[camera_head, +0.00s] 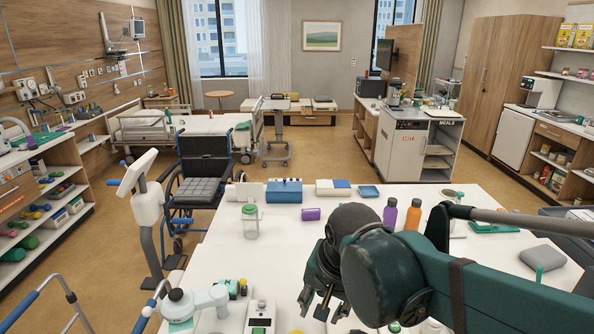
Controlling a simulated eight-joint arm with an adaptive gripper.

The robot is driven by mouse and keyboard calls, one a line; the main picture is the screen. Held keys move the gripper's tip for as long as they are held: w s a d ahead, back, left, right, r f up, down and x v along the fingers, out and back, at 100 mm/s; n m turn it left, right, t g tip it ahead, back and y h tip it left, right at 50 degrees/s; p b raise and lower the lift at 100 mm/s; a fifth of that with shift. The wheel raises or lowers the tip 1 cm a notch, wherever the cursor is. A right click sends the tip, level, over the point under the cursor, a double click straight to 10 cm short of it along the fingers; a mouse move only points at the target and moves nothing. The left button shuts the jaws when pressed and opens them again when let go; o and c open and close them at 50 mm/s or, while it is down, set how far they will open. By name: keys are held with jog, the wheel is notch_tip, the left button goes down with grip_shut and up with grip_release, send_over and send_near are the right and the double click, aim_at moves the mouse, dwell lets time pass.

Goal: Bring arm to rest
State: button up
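My arm reaches in from the right edge of the head camera view, dark green, its large round joint in front of the table. My gripper (315,307) hangs from it with the fingers pointing down over the white table (290,255). The fingers look spread, with a gap between them, and nothing shows between them. My arm hides part of the table's right side and front.
On the table are a clear bottle with a green lid (250,221), a blue box (284,191), a purple bottle (390,212), an orange bottle (413,215) and a grey pad (542,257). A wheelchair (203,175) stands behind left. The table's left middle is clear.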

jog(key=s+d+n+t, duration=0.2)
jog(key=d, duration=0.6)
jog(key=s+d+r+n+t+h, duration=0.1)
jog(key=s+d+n+t, duration=0.1)
jog(key=d, duration=0.6)
jog(key=shift+s+r+n, duration=0.15)
jog(key=shift+s+n, duration=0.25)
jog(key=shift+s, duration=0.1)
dwell(2.3)
